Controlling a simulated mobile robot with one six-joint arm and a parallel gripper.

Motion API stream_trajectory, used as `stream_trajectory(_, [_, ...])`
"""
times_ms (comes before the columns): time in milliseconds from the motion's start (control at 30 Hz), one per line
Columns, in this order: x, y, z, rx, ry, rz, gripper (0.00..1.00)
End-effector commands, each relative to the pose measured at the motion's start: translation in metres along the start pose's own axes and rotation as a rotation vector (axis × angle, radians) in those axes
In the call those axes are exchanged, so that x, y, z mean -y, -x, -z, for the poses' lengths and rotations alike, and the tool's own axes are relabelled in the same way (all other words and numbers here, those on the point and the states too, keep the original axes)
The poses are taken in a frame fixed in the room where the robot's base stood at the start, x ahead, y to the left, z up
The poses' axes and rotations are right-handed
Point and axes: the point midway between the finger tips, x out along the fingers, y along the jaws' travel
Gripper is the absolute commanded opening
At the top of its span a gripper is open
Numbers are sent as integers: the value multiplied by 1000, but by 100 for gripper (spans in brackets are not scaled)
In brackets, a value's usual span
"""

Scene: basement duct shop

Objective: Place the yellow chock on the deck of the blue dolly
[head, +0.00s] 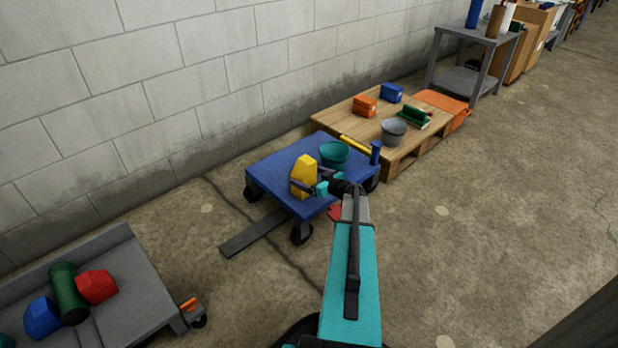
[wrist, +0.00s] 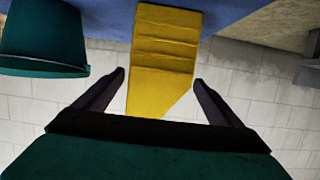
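The yellow chock (head: 304,172) appears to stand upright on the deck of the blue dolly (head: 275,170), near its front left part. My gripper (head: 312,183) is over the deck with its fingers spread on either side of the chock. In the wrist view, the chock (wrist: 163,60) lies between the two fingertips (wrist: 160,77), with a narrow gap at the left finger and little or none at the right. The gripper looks open. The blue deck (wrist: 235,10) shows at the top of the wrist view. Contact under the chock is partly hidden.
A wooden pallet (head: 345,122) with several items stands behind right. A grey cart (head: 135,290) holds several objects at lower left. Floor is clear at right.

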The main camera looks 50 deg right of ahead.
Motion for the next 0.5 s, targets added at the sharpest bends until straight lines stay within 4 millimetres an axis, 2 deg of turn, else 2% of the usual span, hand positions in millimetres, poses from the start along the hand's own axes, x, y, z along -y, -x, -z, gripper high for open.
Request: stream_trajectory(500, [0, 2, 4, 0, -1, 0, 89])
